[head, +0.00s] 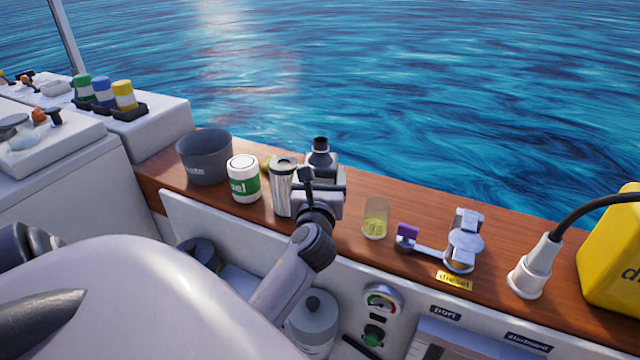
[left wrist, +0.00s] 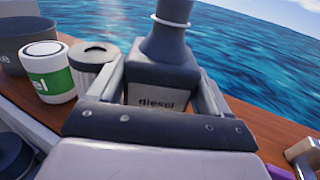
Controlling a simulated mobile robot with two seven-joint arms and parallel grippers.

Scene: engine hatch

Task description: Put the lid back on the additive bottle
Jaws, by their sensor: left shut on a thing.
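The additive bottle (head: 321,160) stands behind my left gripper in the head view, with a dark body and a black top. In the left wrist view the dark bottle (left wrist: 158,92) fills the space between the fingers. It has a label reading "diesel", sloping shoulders and a narrow neck with a pale ring. My left gripper (head: 321,182) is shut on the bottle, at its labelled body; its fingers also show in the left wrist view (left wrist: 162,88). The bottle looks upright on or just above the wooden ledge; its base is hidden. I cannot make out a separate lid. My right gripper is not in view.
Left of the bottle stand a metal cup (head: 282,185), a white jar with a green band (head: 243,180) and a grey bucket (head: 205,160). Right are a clear beaker (head: 375,218), a hinged diesel filler (head: 462,240), a white nozzle (head: 535,265) and a yellow can (head: 612,245).

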